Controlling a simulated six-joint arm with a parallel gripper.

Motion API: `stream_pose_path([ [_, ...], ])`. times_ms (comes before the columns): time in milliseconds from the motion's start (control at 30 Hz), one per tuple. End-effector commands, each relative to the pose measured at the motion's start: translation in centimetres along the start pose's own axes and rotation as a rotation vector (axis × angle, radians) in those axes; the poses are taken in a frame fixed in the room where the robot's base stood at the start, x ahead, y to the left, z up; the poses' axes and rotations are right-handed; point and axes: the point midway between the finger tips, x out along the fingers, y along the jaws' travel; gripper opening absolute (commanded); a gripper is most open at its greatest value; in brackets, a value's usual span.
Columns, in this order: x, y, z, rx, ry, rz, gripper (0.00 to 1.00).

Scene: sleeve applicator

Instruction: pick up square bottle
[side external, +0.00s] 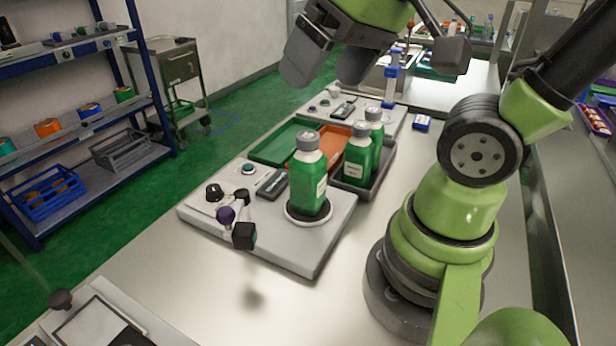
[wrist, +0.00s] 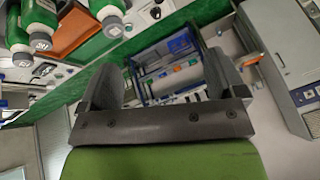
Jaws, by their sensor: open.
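A square green bottle (side external: 308,180) with a grey cap stands upright on the round pad of the white applicator (side external: 330,235) in the side external view. Two more green bottles, a front one (side external: 358,158) and one behind it (side external: 375,132), stand in a dark tray to its right. In the wrist view, green bottles with grey caps show at the upper left, one of them (wrist: 45,25) near the top edge. My gripper (wrist: 165,85) is open and empty, its fingers apart. In the side external view it hangs high above and beyond the bottles, touching none of them.
A green tray (side external: 272,145) and an orange tray (side external: 328,140) lie behind the square bottle. The bench front (side external: 200,275) is mostly clear. Blue shelving (side external: 150,80) stands at the left.

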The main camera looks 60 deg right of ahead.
Motion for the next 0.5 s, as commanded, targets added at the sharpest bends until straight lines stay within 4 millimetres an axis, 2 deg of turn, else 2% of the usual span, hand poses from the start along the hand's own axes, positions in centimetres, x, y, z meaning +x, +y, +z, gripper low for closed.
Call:
stream_pose_path([
  [200, 4.3, 3.0, -3.0, -0.137, -0.245, 0.137, 0.89],
  [400, 7.5, 5.7, -4.0, -0.234, -0.42, 0.183, 0.89],
  [500, 8.4, 6.4, -4.1, -0.259, -0.464, 0.188, 0.89],
])
